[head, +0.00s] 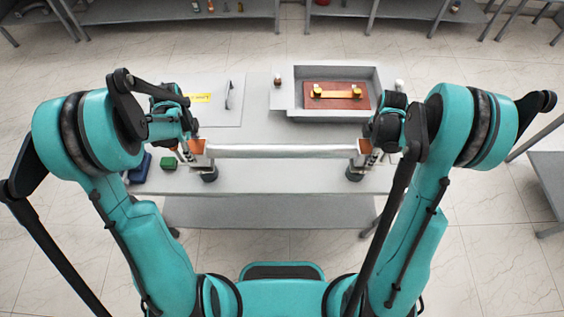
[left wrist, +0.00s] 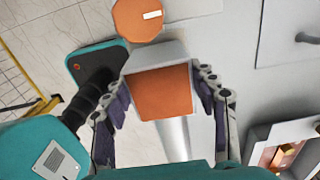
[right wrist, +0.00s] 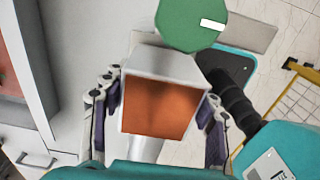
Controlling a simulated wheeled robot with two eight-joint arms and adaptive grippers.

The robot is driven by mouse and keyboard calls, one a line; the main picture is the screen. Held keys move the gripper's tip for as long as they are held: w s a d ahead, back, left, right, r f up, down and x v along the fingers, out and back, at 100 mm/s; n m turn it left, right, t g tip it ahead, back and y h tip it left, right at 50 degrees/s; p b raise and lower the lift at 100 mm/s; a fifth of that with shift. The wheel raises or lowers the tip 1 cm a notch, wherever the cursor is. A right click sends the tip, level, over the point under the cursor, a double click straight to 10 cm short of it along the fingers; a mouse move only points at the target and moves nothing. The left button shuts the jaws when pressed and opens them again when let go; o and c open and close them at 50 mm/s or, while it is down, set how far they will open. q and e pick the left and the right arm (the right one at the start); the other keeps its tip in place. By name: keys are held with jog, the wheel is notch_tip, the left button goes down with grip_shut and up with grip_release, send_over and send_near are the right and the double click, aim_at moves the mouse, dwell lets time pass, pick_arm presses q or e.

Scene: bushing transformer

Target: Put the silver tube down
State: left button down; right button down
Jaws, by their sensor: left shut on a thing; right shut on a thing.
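The long silver tube (head: 280,151) lies level from left to right in the head view, over the front part of the table. My left gripper (head: 196,153) is shut on its left end and my right gripper (head: 366,154) is shut on its right end. In the left wrist view a grey block with an orange face (left wrist: 160,92) sits between the fingers, with the tube (left wrist: 173,138) running below it. The right wrist view shows a similar orange-faced block (right wrist: 160,103) between the fingers. I cannot tell whether the tube touches anything beneath it.
The grey table (head: 260,180) has clear room in front of the tube. Behind it stands a grey tray (head: 335,117) holding a red-brown board with a yellow part (head: 336,93). A green box (head: 169,163) and a blue box (head: 140,167) lie at the left.

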pick_arm(q)
jog(key=shift+f+b, duration=0.45)
jog(key=shift+f, duration=0.2)
pick_arm(e)
jog(key=shift+f, duration=0.65)
pick_arm(q)
jog(key=c, duration=0.9)
grip_release()
jog(key=shift+f, duration=0.1)
pick_arm(e)
jog(key=c, duration=0.9)
grip_release()
jog(key=shift+f, duration=0.15)
pick_arm(q)
jog(key=o, duration=0.4)
pick_arm(e)
jog(key=o, duration=0.4)
pick_arm(q)
jog(key=shift+r, duration=0.2)
notch_tip(320, 180, up, 12)
jog(key=shift+f, duration=0.15)
pick_arm(e)
jog(key=shift+r, duration=0.2)
notch_tip(320, 180, up, 12)
jog(key=shift+f, duration=0.1)
